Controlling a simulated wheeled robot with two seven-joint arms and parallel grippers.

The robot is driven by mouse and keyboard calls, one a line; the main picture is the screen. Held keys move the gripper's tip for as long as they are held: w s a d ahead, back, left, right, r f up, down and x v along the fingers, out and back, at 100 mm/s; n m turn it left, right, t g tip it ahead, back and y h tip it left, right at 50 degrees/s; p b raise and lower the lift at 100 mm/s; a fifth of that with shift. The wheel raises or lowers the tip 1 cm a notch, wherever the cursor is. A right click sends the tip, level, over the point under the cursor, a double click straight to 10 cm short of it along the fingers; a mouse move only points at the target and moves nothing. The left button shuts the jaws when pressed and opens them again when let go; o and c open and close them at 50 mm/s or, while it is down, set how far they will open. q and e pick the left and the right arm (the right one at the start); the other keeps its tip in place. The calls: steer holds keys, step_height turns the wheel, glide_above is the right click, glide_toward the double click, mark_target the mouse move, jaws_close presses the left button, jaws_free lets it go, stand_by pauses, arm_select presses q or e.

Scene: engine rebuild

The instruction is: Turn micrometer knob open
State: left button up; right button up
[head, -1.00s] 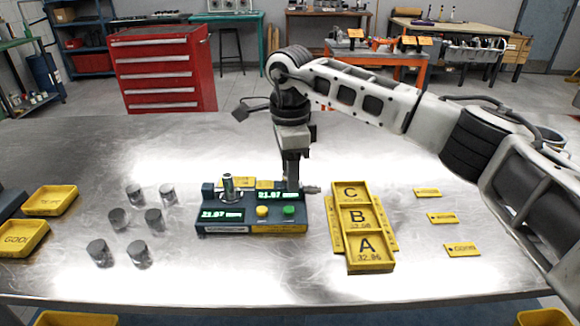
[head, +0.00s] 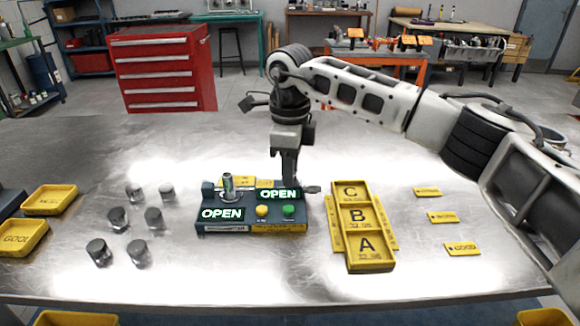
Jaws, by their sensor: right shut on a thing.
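The micrometer station (head: 247,224) is a dark blue-grey block in the middle of the metal table. Its two displays (head: 222,214) read OPEN in green. A metal cylinder (head: 228,185) stands upright on its left part. The knob (head: 312,190) sticks out at the station's right end. My right gripper (head: 290,183) points down at that end and is shut on the knob; the arm hides part of the grip. My left gripper is not in view.
A yellow tray marked C, B, A (head: 364,265) stands just right of the station. Several metal cylinders (head: 154,219) stand to the left, with yellow bins (head: 48,199) beyond. Yellow tags (head: 443,217) lie at the right. The table front is clear.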

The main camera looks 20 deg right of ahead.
steer(key=m, duration=0.4)
steer(key=shift+m, duration=0.3)
steer(key=m, duration=1.5)
steer(key=shift+a+r, duration=0.1)
steer(key=o, duration=1)
step_height(320, 180, up, 16)
steer(key=shift+b, duration=0.45)
